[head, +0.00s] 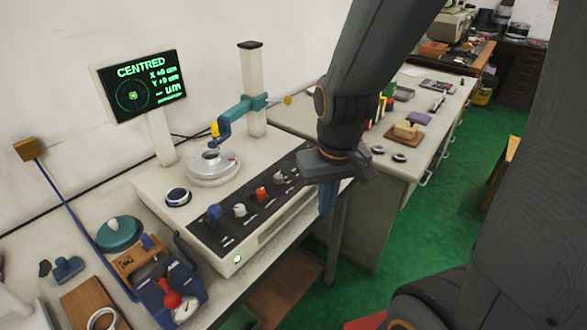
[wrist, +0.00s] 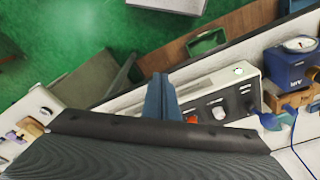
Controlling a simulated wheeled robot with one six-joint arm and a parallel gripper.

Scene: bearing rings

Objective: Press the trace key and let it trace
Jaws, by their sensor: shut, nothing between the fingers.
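The measuring machine (head: 150,190) stands on the bench with a dark control strip (head: 245,215) carrying blue, white and red knobs. A small lit round key (head: 238,259) sits on its front face; it also shows in the wrist view (wrist: 238,71). Its label is unreadable, so I cannot tell if it is the trace key. The screen (head: 140,85) reads CENTRED, X +0, Y +0, with dashes below. A ring (head: 210,154) sits on the round table under the teal probe arm (head: 236,108). My gripper (head: 327,208) is shut and empty, beyond the machine's right end and apart from the key.
Another bench (head: 385,165) with small rings is behind my gripper. Green floor (head: 440,190) is open at right.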

